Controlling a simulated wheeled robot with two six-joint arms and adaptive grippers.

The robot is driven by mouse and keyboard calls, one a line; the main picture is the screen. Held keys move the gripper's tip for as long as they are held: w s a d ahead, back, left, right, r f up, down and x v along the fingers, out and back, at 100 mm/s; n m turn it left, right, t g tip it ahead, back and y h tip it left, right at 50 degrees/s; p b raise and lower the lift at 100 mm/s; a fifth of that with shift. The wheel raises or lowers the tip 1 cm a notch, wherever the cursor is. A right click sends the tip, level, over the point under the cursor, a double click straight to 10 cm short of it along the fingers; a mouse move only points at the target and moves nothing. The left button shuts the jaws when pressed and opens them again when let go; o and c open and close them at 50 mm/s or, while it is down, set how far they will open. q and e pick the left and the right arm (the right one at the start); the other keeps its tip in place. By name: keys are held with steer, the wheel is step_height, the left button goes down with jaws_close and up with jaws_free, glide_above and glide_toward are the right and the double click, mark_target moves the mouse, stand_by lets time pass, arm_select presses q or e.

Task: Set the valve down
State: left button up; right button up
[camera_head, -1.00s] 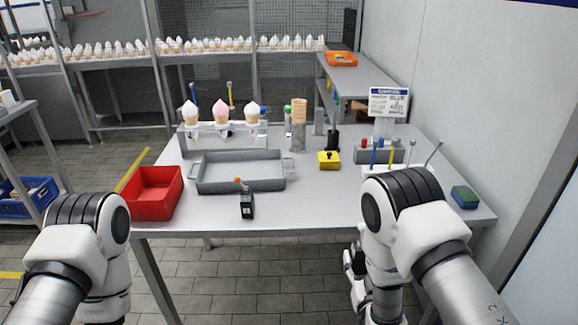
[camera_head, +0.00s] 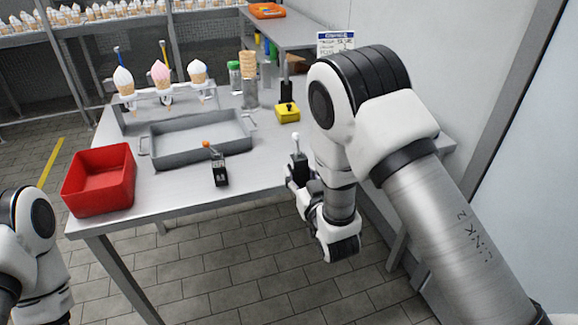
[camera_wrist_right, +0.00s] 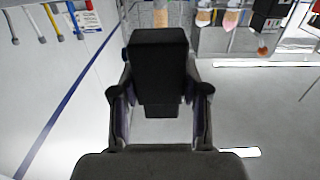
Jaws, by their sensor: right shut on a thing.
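My right gripper (camera_head: 299,176) is at the table's front edge, below my raised right arm. It is shut on a black valve (camera_head: 298,158) with a white ball-topped lever, held upright. In the right wrist view the valve's dark body (camera_wrist_right: 160,65) sits between the two fingers (camera_wrist_right: 160,103). I cannot tell whether it touches the table (camera_head: 255,182). A similar black device with an orange ball (camera_head: 219,168) stands on the table to the left. My left gripper is out of view; only part of that arm shows at the left edge.
A red bin (camera_head: 100,203) stands at the front left corner. A grey tray (camera_head: 183,157) is in the middle. Behind are a cone rack (camera_head: 124,112), a cone stack holder (camera_head: 250,95) and a yellow-based device (camera_head: 287,115). The strip between the orange-ball device and my right gripper is clear.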

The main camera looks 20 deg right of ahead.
steer(key=w, duration=0.6)
steer(key=w+f, duration=0.1)
steer(key=w, duration=0.2)
steer(key=shift+w+d+f+p, duration=0.1)
steer(key=shift+w+d+p, duration=0.05)
steer(key=shift+d+p, duration=0.2)
step_height(320, 180, down, 3)
steer(key=shift+d+f, duration=0.1)
steer(key=shift+f, duration=0.1)
steer(key=o, duration=1.2)
steer(key=shift+f, duration=0.1)
